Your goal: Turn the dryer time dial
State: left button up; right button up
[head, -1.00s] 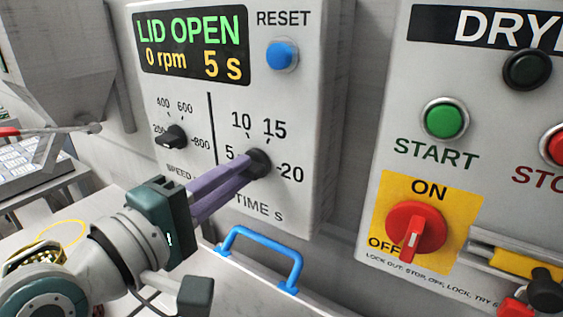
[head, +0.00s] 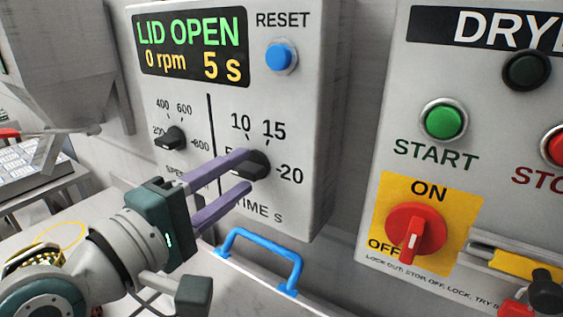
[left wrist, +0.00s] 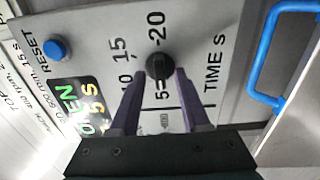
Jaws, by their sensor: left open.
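The black time dial (head: 259,164) is on the grey dryer panel (head: 310,130), with the marks 5, 10, 15 and 20 around it. The display (head: 193,44) reads LID OPEN, 0 rpm, 5 s. My left gripper (head: 246,170) is open, its two purple fingers reaching to the dial, one above and one below its left side. In the left wrist view the dial (left wrist: 158,66) shows between and just beyond the fingertips (left wrist: 158,72). I cannot tell whether a finger touches it. My right gripper is not in view.
The black speed dial (head: 174,138) is left of the time dial. A blue reset button (head: 281,56) is above. A blue handle (head: 262,250) stands below the panel. A second panel at right has a green start button (head: 443,120) and a red switch (head: 415,231).

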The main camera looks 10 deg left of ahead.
pick_arm(q)
jog(key=shift+s, duration=0.1)
jog(key=b+v, duration=0.1)
jog(key=v, duration=0.8)
jog(key=shift+s+a, duration=0.15)
jog(key=shift+s, duration=0.15)
